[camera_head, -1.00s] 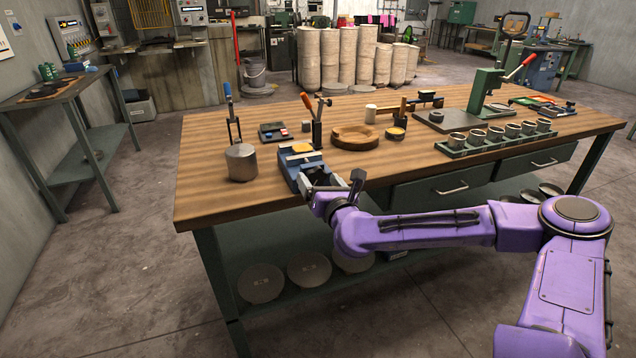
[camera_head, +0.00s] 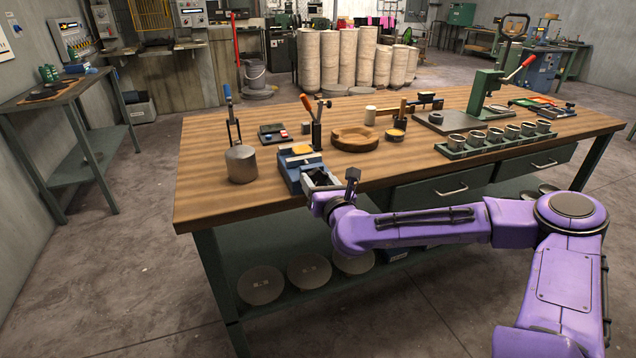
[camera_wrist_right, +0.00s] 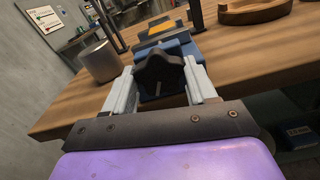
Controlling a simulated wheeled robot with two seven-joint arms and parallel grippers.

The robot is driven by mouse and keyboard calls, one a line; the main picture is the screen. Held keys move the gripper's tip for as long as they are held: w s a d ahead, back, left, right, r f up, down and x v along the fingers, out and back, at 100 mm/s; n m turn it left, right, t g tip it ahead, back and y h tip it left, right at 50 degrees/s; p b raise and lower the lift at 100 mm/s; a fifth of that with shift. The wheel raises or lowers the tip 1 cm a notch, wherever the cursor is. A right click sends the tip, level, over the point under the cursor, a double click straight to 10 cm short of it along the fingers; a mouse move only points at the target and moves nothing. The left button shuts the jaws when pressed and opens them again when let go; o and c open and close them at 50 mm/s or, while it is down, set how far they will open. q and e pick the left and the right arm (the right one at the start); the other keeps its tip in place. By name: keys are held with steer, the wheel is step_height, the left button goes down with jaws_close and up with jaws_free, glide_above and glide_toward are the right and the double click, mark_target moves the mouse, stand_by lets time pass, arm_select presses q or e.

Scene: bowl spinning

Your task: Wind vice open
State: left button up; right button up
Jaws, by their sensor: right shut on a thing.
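The blue vice (camera_head: 291,173) sits at the front edge of the wooden workbench, with a yellow piece (camera_head: 301,149) at its top. In the right wrist view the vice (camera_wrist_right: 178,50) lies straight ahead, with the yellow piece (camera_wrist_right: 160,29) on it. A dark star-shaped knob (camera_wrist_right: 161,75) stands at the vice's near end. My right gripper (camera_head: 314,183) reaches the vice's front from the right. In the wrist view its two pale fingers (camera_wrist_right: 162,86) are shut on the knob, one on each side. My left gripper is not in view.
On the workbench (camera_head: 215,205), a metal cylinder (camera_head: 241,164) stands left of the vice. An orange-handled tool (camera_head: 316,120) stands behind it and a round wooden piece (camera_head: 355,138) lies to its right. A rack of cups (camera_head: 496,138) is farther right. The bench front left is clear.

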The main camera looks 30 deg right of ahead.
steer(key=n, duration=0.5)
steer(key=n+p, duration=0.1)
steer(key=n, duration=0.4)
steer(key=shift+n, duration=0.3)
steer(key=n+p, duration=0.1)
steer(key=n, duration=0.5)
steer(key=n+p, duration=0.1)
steer(key=n, duration=0.4)
steer(key=shift+n, duration=0.4)
steer(key=n, duration=0.4)
steer(key=shift+n, duration=0.3)
steer(key=n, duration=0.9)
steer(key=shift+n, duration=0.4)
steer(key=shift+n+b, duration=0.4)
steer(key=shift+n, duration=1.9)
